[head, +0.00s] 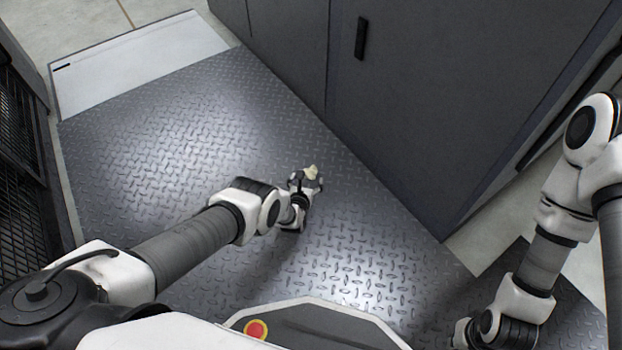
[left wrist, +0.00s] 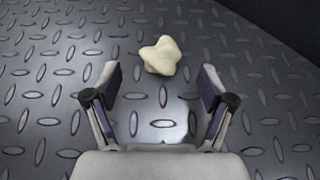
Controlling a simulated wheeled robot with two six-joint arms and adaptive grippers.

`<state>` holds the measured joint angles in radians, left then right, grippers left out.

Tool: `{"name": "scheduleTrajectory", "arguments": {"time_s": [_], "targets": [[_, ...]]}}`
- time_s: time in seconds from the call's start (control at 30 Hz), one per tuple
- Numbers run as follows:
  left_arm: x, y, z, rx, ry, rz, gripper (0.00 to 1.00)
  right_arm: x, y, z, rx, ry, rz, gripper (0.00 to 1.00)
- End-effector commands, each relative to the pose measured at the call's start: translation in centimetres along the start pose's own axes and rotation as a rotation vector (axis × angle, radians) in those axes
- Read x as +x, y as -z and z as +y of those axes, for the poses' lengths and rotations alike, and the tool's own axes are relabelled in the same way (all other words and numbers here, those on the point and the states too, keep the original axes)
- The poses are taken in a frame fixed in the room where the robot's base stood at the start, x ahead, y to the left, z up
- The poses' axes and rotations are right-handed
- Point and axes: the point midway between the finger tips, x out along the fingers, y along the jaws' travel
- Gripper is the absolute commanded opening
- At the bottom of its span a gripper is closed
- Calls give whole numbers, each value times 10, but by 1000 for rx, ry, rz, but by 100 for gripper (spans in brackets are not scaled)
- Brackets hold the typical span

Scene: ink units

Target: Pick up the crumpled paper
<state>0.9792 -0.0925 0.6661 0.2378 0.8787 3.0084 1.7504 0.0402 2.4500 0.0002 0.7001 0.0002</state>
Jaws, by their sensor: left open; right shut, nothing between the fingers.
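The crumpled paper (left wrist: 160,56) is a small cream-coloured lump on the dark diamond-plate floor. In the left wrist view it lies just beyond my open fingertips, roughly centred between them. In the head view the paper (head: 311,172) shows at the far end of my left gripper (head: 306,183), partly hidden by it. My left gripper (left wrist: 157,78) is open and empty, low over the floor. My right arm comes down at the right of the head view; its gripper (head: 462,336) is near the bottom edge and only partly seen.
Dark grey cabinets (head: 420,90) with a black handle stand beyond the paper, to the right. A black mesh rack (head: 20,170) stands at the left edge. A pale panel (head: 140,65) lies at the back left. The metal floor plate (head: 180,130) is otherwise clear.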

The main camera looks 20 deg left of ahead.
Motion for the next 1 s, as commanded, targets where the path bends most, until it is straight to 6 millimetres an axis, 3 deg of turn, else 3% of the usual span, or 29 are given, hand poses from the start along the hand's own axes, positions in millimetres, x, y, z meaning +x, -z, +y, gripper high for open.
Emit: {"name": "scheduleTrajectory", "arguments": {"time_s": [0.1,0.3,0.63,0.8,1.0], "targets": [[20,10,-1,0,0,-4,82,32,2,1,4,0,4,0],[44,9,-1,0,0,-2,82,69,5,2,10,-2,13,0],[47,1,-1,0,0,-1,82,70,6,2,10,-2,17,0],[47,1,-1,1,0,-1,43,70,6,2,10,-2,17,0],[47,1,-1,1,0,-1,38,70,6,2,10,-2,16,0]]}}
